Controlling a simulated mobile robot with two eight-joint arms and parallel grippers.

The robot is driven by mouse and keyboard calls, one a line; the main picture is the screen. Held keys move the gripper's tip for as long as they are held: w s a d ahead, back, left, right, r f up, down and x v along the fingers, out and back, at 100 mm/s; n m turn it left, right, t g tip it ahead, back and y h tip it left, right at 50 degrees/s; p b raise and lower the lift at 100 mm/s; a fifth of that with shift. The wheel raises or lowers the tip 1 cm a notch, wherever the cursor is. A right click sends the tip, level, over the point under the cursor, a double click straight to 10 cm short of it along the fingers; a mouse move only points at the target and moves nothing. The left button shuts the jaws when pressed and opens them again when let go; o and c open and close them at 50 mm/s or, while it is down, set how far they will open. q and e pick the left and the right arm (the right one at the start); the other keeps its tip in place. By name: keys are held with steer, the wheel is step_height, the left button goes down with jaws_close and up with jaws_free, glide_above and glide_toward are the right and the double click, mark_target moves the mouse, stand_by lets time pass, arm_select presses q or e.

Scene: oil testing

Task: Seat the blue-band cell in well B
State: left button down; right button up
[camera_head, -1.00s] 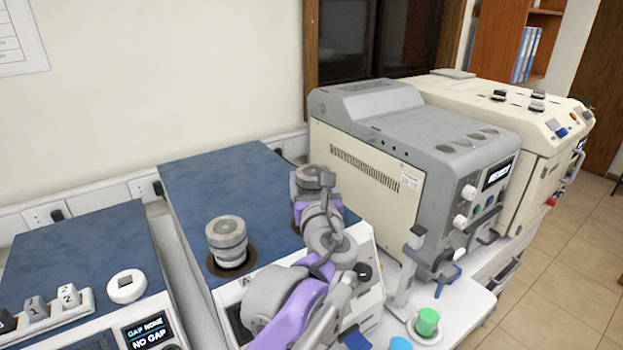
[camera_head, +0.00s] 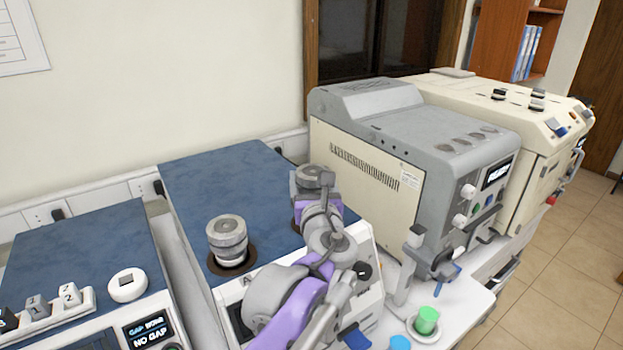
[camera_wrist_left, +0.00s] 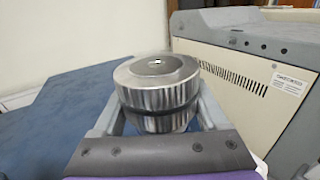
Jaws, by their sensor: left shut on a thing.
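My left gripper (camera_head: 318,205) is shut on a grey metal cell (camera_head: 313,178) over the right part of the blue-topped unit (camera_head: 225,170). In the left wrist view the cell (camera_wrist_left: 157,85) is upright between the fingers, with a dark band below its knurled cap; no blue shows on it. A dark round well edge (camera_head: 296,228) shows beside the gripper, mostly hidden. I cannot tell whether the cell's base is inside it. Another metal cell (camera_head: 228,240) stands upright in the brown-ringed well to the left, near a letter A. My right gripper is not in view.
A grey and cream instrument (camera_head: 400,150) stands close to the right of the gripper. A green-topped item (camera_head: 427,320) and a light blue cap (camera_head: 399,342) are at the front right.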

arm_select(q)
steer(key=shift+f, duration=0.75)
steer(key=shift+f, duration=0.15)
steer(key=shift+f+b, duration=0.7)
steer(key=shift+f, duration=0.65)
jaws_free()
steer(key=shift+f, duration=0.1)
